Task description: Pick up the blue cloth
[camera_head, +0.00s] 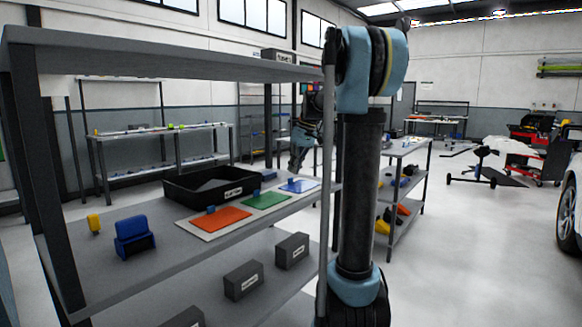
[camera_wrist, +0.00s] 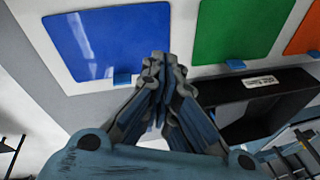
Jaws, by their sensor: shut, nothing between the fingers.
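A flat, glossy blue square (camera_head: 299,186) lies at the right end of a white strip on the shelf. It is the largest blue flat piece in view, but I cannot tell if it is cloth. In the wrist view the blue square (camera_wrist: 92,42) lies flat, with a small blue block (camera_wrist: 122,79) at its edge. My gripper (camera_wrist: 160,62) is shut and empty, its tips pressed together, appearing just beside the square's edge. In the head view my gripper (camera_head: 297,158) hangs above the shelf near the square; the gap below it is hard to judge.
A green square (camera_head: 265,201) and an orange square (camera_head: 222,218) share the white strip. A black bin (camera_head: 180,196) stands behind them. A blue holder (camera_head: 134,238) and a yellow item (camera_head: 94,222) sit left.

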